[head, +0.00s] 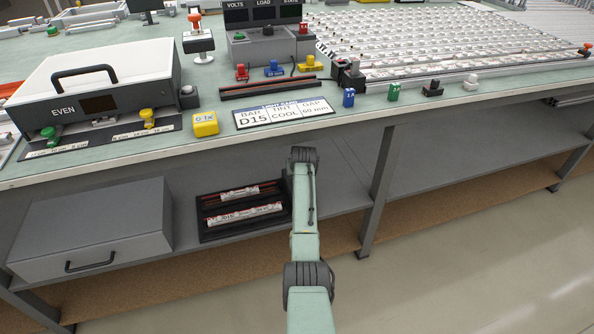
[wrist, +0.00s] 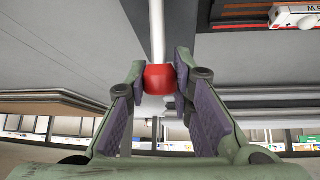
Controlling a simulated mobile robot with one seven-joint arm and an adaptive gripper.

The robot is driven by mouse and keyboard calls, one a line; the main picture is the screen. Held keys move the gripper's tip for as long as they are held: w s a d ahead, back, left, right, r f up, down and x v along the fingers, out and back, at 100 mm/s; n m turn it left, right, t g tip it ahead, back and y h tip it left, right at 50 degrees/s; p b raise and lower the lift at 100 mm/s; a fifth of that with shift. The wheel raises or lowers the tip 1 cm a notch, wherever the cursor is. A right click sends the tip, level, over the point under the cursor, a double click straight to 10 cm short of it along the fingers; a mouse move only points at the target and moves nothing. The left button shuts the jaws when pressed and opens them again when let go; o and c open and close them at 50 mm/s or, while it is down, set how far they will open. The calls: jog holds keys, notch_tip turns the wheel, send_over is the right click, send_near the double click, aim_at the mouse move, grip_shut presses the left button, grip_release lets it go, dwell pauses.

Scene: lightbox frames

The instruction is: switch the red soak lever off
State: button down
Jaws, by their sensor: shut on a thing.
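In the wrist view, the red soak lever shows as a red knob (wrist: 160,79) on the end of a white rod (wrist: 157,30). My gripper (wrist: 161,72) has a finger on each side of the knob and is shut on it. The rod runs from the knob to the top edge of the picture, so its mount is out of frame. In the head view my arm reaches toward the shelf under the bench. I cannot make out the gripper or the lever there.
In the head view, a dark tray (head: 245,232) with labelled bars lies on the lower shelf, left of my arm. A grey drawer box (head: 95,225) stands further left. The bench top (head: 330,112) overhangs the shelf. A bench leg (head: 378,190) stands to the right of my arm.

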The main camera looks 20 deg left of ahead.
jog(key=c, duration=1.4)
grip_release()
jog(key=v, duration=0.7)
jog(key=shift+r, duration=0.2)
jog(key=shift+s, duration=0.1)
